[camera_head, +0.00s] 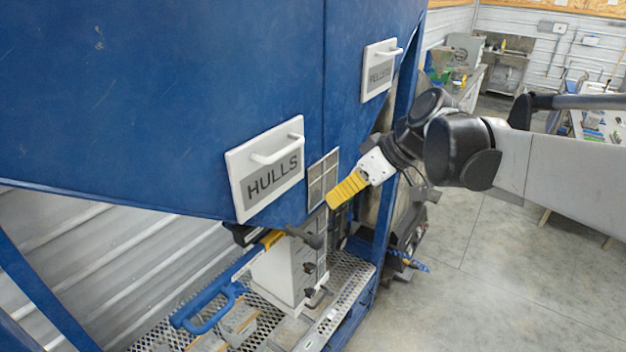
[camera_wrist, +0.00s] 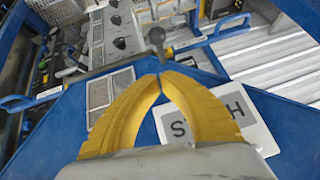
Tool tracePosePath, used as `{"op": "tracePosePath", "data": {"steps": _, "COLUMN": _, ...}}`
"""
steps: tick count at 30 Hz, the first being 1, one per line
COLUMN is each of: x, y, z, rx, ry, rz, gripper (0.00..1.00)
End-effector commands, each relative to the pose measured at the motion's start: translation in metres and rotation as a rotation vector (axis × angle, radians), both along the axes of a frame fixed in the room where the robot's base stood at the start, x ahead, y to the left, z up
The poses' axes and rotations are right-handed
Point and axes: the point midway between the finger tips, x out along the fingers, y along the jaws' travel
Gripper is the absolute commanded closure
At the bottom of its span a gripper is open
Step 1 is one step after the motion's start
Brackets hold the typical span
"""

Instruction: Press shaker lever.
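A dark lever with a round knob (camera_head: 316,241) sticks out below the blue hopper (camera_head: 180,90), under the white HULLS panel (camera_head: 240,198). In the wrist view the knob (camera_wrist: 156,36) stands just beyond my fingertips, its short stalk pointing towards them. My gripper (camera_head: 332,204) has yellow fingers and is above and slightly right of the knob in the head view. In the wrist view the fingertips (camera_wrist: 161,77) meet with nothing between them. I see no clear contact with the lever; the exact gap is hard to tell.
A second white panel (camera_head: 379,70) hangs further right on the hopper. A small grid window (camera_head: 323,178) is beside my fingertips. Below are a white box (camera_head: 285,272), a blue bent handle (camera_head: 207,318) and a perforated metal deck (camera_head: 345,300). Open concrete floor (camera_head: 500,280) lies right.

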Motion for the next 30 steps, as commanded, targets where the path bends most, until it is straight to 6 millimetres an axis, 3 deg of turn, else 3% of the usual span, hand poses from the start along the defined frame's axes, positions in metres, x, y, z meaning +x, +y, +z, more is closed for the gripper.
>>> {"op": "tracePosePath", "data": {"steps": 8, "x": 0.017, "y": 0.033, "z": -0.046, "rx": -0.001, "ry": 0.0, "rz": 0.002, "gripper": 1.0}}
{"op": "tracePosePath", "data": {"steps": 15, "x": 0.01, "y": 0.031, "z": -0.077, "rx": -0.001, "ry": -0.001, "rz": -0.001, "gripper": 1.0}}
{"op": "tracePosePath", "data": {"steps": 30, "x": 0.008, "y": 0.031, "z": -0.086, "rx": 0.002, "ry": -0.002, "rz": 0.0, "gripper": 1.0}}
